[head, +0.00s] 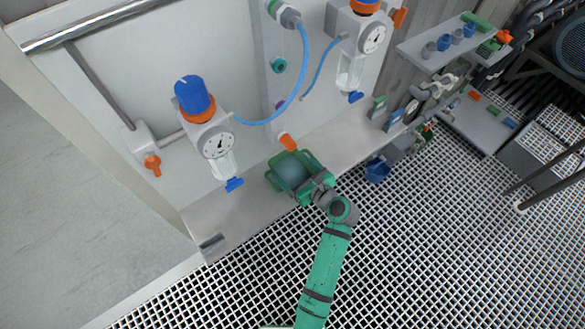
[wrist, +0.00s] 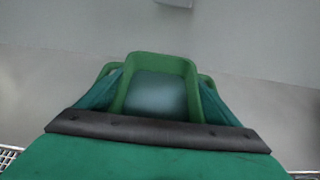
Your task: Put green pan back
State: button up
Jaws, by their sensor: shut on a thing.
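The green pan (head: 290,171) is on the grey ledge below the wall panel, near the middle of the head view. Its inside looks pale blue-grey. In the wrist view the pan (wrist: 158,62) is straight ahead, with its green rim around the pale inside. My gripper (head: 318,184) is at the pan's right front side and is shut on it. In the wrist view the dark edge of my gripper (wrist: 158,131) hides the near part of the pan. Whether the pan rests on the ledge or hangs just above it, I cannot tell.
An orange-handled outlet (head: 288,142) sits just above the pan. A filter regulator with a blue knob (head: 192,95) hangs on the panel to the left. A blue cup (head: 376,171) is to the right. The ledge (head: 215,215) is bare left of the pan.

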jog(key=shift+f, duration=0.1)
jog(key=o, duration=1.5)
jog(key=shift+r, duration=0.2)
jog(key=v, duration=1.1)
jog(key=shift+s+d, duration=0.25)
jog(key=shift+s, duration=0.1)
